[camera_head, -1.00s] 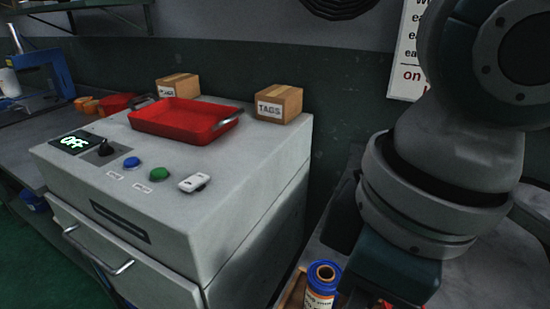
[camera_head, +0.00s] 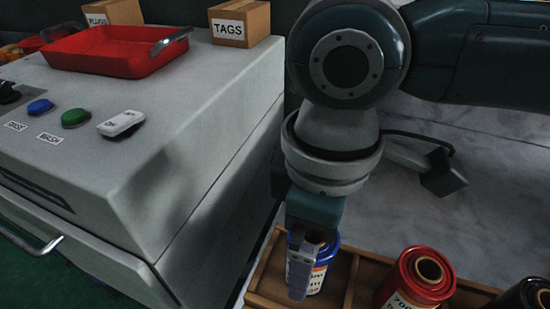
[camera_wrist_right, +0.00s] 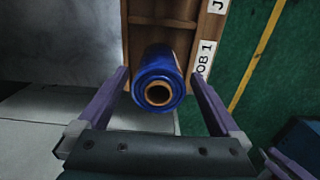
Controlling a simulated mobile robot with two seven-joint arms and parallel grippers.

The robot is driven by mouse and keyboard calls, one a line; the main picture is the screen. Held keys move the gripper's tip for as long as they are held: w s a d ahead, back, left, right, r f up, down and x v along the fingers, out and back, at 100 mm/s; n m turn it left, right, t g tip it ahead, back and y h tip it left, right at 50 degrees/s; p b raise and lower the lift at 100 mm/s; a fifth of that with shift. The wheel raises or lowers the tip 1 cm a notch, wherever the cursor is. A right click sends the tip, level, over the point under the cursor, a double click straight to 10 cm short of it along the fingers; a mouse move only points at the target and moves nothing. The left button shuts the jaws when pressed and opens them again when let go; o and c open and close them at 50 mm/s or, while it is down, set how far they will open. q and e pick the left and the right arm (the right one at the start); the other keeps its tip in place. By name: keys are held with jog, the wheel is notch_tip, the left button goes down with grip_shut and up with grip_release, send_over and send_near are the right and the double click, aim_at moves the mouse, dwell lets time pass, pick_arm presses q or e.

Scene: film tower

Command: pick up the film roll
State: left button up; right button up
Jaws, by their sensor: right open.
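A blue film roll (camera_head: 320,274) with a pale label stands upright in the wooden rack (camera_head: 268,283). In the right wrist view the blue roll (camera_wrist_right: 158,84) shows its brown core end-on. My right gripper (camera_head: 304,272) is over this roll, pointing down. In the wrist view its purple fingers (camera_wrist_right: 160,76) are open, one on each side of the roll, with small gaps visible. A red film roll (camera_head: 415,278) stands in the rack further right. A black roll (camera_head: 527,294) is cut off at the right edge.
The grey machine (camera_head: 190,130) stands close left of the rack. It carries a red tray (camera_head: 115,60), a TAGS box (camera_head: 238,24), a blue button, a green button and a white switch (camera_head: 121,123). Clear pale worktop (camera_head: 480,190) lies behind the rack.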

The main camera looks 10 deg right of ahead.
jog(key=shift+f, duration=0.7)
jog(key=c, duration=1.5)
jog(key=shift+c, duration=0.3)
jog(key=shift+r, duration=0.2)
